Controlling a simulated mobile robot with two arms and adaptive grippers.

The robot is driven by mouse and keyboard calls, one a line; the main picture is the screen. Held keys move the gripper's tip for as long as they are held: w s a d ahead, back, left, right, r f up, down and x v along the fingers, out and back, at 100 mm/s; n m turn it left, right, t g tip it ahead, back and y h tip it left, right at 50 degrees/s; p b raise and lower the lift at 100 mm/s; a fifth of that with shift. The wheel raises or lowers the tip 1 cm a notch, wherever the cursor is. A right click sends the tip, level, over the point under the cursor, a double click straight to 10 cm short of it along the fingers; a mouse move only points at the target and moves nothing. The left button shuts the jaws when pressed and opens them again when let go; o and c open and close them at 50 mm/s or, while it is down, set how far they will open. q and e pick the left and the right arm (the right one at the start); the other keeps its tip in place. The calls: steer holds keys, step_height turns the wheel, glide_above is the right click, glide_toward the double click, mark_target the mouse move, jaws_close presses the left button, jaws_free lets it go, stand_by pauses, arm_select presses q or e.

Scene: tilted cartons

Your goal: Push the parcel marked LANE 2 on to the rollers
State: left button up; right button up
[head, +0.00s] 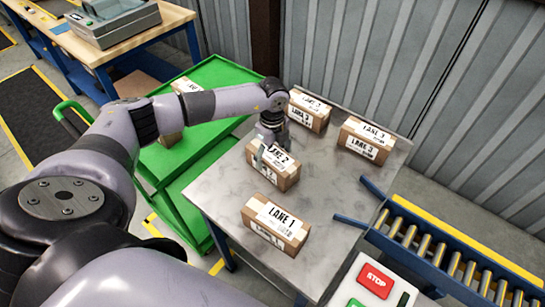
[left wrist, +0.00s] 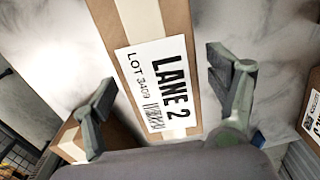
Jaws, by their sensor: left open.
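The parcel marked LANE 2 (head: 287,179) is a brown carton with a white label, on the grey metal table (head: 330,175). In the left wrist view, its label reads LANE 2 on the carton (left wrist: 160,30). My left gripper (head: 268,150) is over the far left end of this parcel. In the left wrist view, my left gripper's open fingers (left wrist: 168,100) show on either side of the carton, apart from it. I cannot tell how far above it they are. The rollers (head: 430,246) lie at the table's right edge. My right gripper is not in view.
Parcel LANE 1 (head: 277,222) is in front of it. Parcel LANE 3 (head: 367,139) and another carton (head: 309,111), label hard to read, are behind. Two blue guide rails (head: 350,222) flank the roller entry. A red STOP button (head: 375,280) is near the front.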

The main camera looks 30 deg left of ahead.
arm_select(q)
steer(key=c, duration=0.4)
steer(key=c, duration=0.4)
stand_by(0.4)
steer(key=shift+w, duration=0.1)
steer(key=shift+c, duration=0.7)
steer(key=shift+n, duration=0.6)
steer(key=shift+w+d+b, duration=0.15)
steer(key=shift+w+b, duration=0.8)
steer(key=shift+w, duration=0.55)
steer(key=shift+w+d+b, duration=0.1)
steer(key=shift+w+b, duration=0.85)
steer(key=shift+w, duration=0.5)
steer(key=o, duration=1)
step_height(320, 180, up, 12)
steer(key=shift+r, duration=0.1)
